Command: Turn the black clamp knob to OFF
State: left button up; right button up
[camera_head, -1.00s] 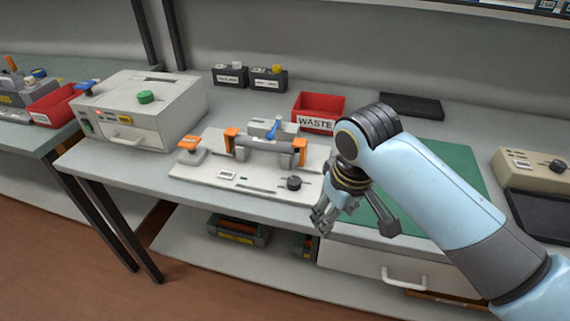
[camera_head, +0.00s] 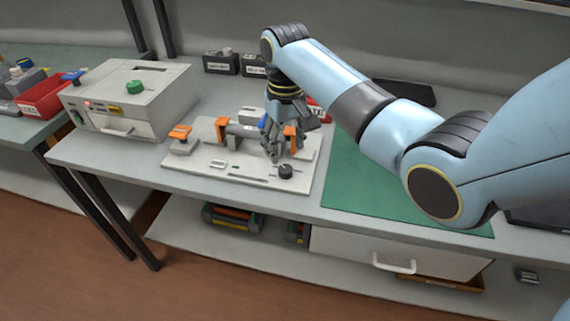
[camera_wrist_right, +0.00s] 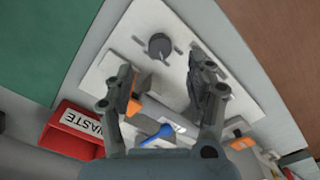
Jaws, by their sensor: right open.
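The black clamp knob (camera_head: 286,171) sits on the front right part of the white fixture plate (camera_head: 215,174). It also shows in the right wrist view (camera_wrist_right: 159,46), ahead of the fingertips and roughly between their lines. My right gripper (camera_head: 283,150) is above the plate, just behind and above the knob, pointing down. In the right wrist view its two fingers (camera_wrist_right: 160,80) are apart with nothing between them, and they do not touch the knob. The gripper partly hides the cartridge (camera_head: 243,132) and the right orange clamp (camera_head: 290,133). My left gripper is not in view.
An orange-handled lever (camera_head: 180,133) stands at the plate's left. A grey machine with a green knob (camera_head: 135,87) is further left. The red WASTE bin (camera_wrist_right: 75,130) is behind the plate, mostly hidden by my arm in the head view. A green mat (camera_head: 370,190) lies right, clear.

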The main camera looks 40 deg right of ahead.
aim_at(285, 168)
notch_tip(285, 168, down, 7)
jog(key=shift+r, duration=0.15)
jog(key=shift+c, duration=0.4)
grip_shut()
jog(key=shift+r, duration=0.1)
